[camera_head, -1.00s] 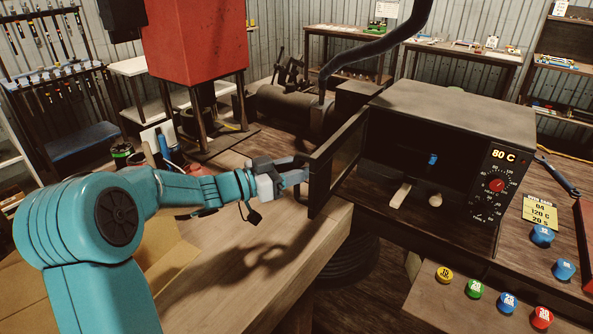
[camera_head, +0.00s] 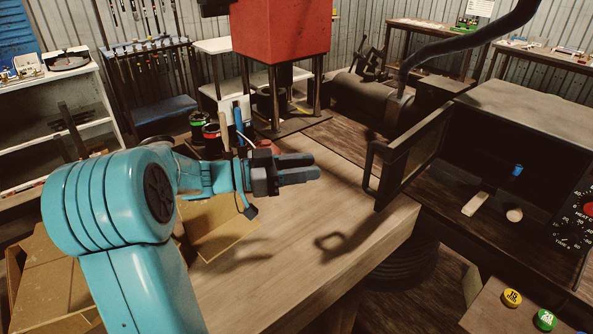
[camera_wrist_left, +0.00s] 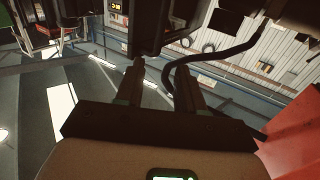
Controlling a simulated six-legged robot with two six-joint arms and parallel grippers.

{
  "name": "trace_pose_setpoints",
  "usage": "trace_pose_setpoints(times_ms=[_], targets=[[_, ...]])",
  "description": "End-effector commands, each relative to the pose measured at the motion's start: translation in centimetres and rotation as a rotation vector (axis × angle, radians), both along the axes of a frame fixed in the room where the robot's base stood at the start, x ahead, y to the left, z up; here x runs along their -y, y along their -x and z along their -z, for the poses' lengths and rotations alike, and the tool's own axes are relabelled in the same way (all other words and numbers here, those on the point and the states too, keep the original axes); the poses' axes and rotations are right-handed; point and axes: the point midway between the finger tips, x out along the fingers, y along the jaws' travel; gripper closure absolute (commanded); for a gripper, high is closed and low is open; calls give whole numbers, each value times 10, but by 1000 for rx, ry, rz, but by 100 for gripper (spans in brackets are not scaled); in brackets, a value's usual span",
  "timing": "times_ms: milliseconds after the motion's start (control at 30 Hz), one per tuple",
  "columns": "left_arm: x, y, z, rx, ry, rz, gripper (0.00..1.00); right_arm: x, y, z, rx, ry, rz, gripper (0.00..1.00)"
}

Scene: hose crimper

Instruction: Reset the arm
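My left arm (camera_head: 110,200) is teal and comes in from the left. My left gripper (camera_head: 317,166) is dark grey and hangs over the wooden workbench, to the left of the oven door (camera_head: 408,160) and apart from it. In the left wrist view its two fingers (camera_wrist_left: 160,72) stand apart with nothing between them, so it is open and empty. My right gripper is in neither view.
The oven (camera_head: 540,105) stands at the right with its door swung open. A blue piece (camera_head: 517,170) shows inside it. Coloured caps (camera_head: 512,298) sit at the lower right. The workbench (camera_head: 290,245) is clear under the gripper.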

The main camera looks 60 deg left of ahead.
Motion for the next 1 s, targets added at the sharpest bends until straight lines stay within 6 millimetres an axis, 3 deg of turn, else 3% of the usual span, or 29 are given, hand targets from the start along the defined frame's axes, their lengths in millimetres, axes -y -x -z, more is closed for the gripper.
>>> trace_pose_setpoints(times_ms=[200, 1000], targets=[[-5, 14, 0, 0, 0, 0, 62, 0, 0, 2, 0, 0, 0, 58], [-2, 15, 0, 0, 0, 1, 62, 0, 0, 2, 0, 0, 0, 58]])
